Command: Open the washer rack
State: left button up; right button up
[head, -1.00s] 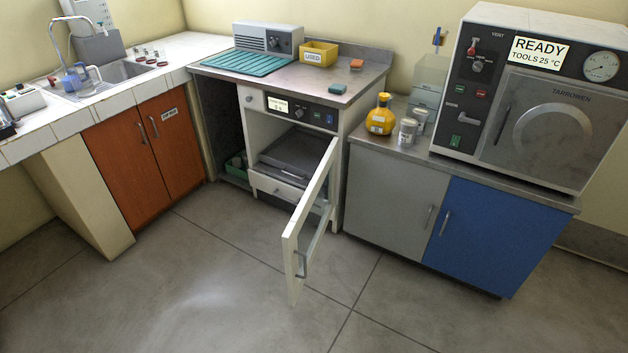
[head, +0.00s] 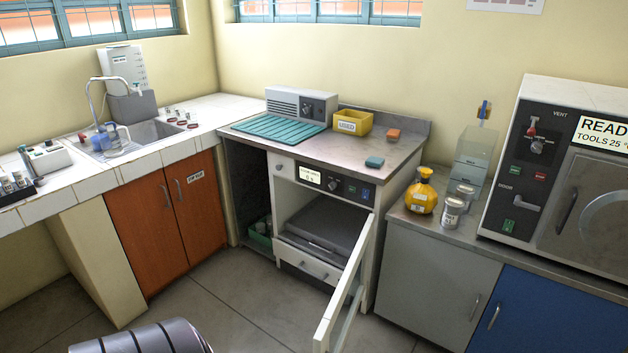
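The washer (head: 336,186) is a white unit under the steel counter, with a black control panel and a small lit display. Its door (head: 345,295) stands swung open toward me on the right side. Inside the open bay, a dark grey flat rack (head: 323,240) lies low, apparently pushed in. A white drawer front with a handle (head: 310,268) sits just below it. Neither gripper shows. Only a dark ribbed part of my own body shows at the bottom left.
The open door's edge juts into the floor space before the washer. A yellow bin (head: 352,122) and teal mat (head: 279,129) are on the counter. A yellow flask (head: 421,191) and tins stand at right. Orange cabinet doors (head: 168,222) are at left. Floor at centre left is clear.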

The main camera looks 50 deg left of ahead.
aim_at(335, 225)
jog(key=i+j, duration=0.1)
jog(key=j, duration=0.5)
jog(key=i+j, duration=0.1)
jog(key=j, duration=0.45)
jog(key=i+j, duration=0.1)
jog(key=j, duration=0.5)
jog(key=i+j, duration=0.1)
jog(key=j, duration=0.5)
jog(key=i+j, duration=0.1)
jog(key=j, duration=0.5)
jog(key=i+j, duration=0.1)
jog(key=j, duration=0.45)
jog(key=i+j, duration=0.1)
jog(key=j, duration=0.5)
